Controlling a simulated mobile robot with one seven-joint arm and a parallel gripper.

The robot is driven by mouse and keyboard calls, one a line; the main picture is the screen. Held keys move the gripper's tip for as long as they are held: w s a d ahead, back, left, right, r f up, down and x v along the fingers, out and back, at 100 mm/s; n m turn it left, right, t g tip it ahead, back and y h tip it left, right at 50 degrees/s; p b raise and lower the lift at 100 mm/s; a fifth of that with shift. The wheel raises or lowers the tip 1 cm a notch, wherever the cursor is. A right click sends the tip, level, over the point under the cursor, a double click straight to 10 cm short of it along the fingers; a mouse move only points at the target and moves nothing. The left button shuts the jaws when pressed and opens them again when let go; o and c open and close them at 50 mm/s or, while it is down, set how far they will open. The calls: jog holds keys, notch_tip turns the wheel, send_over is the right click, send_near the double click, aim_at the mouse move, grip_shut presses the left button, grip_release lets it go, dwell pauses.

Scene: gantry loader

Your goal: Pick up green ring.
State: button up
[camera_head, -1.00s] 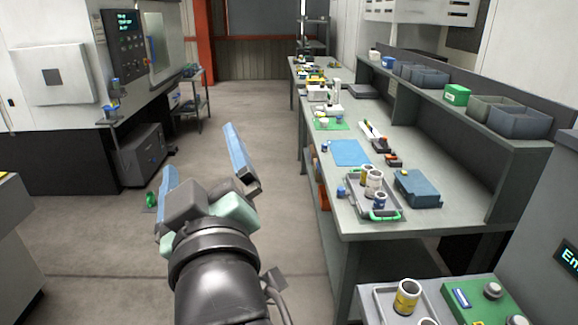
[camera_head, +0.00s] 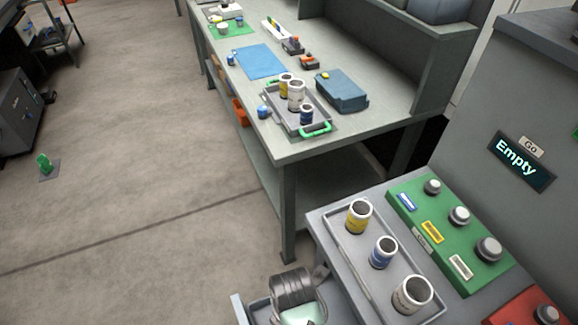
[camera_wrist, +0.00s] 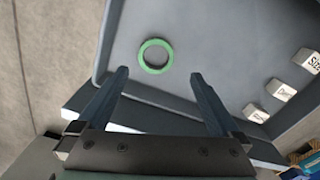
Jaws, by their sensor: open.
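The green ring (camera_wrist: 156,56) lies flat on a grey tray-like surface (camera_wrist: 215,35) in the wrist view, near its lower left corner. My gripper (camera_wrist: 159,73) is open and empty. Its two dark blue fingers reach up toward the ring, one to each side below it; how high they are above the surface is hard to tell. In the head view part of my gripper (camera_head: 282,312) shows at the bottom edge, cut off by the frame. I cannot make out the ring in the head view.
White labelled blocks (camera_wrist: 283,91) stand at the right of the grey surface. In the head view a tray of cups (camera_head: 345,255) sits beside a green panel with knobs (camera_head: 450,230). The workbench (camera_head: 340,135) lies behind; open floor (camera_head: 130,150) is at left.

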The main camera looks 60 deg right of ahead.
jog(key=f, duration=0.8)
jog(key=shift+w+d, duration=0.15)
jog(key=shift+w, duration=0.15)
jog(key=c, duration=1.5)
jog(key=shift+o, duration=0.2)
notch_tip(320, 180, up, 10)
jog(key=shift+p, duration=0.3)
jog(key=shift+r, duration=0.15)
jog(key=shift+r+p, duration=2.15)
jog(key=shift+p, duration=0.6)
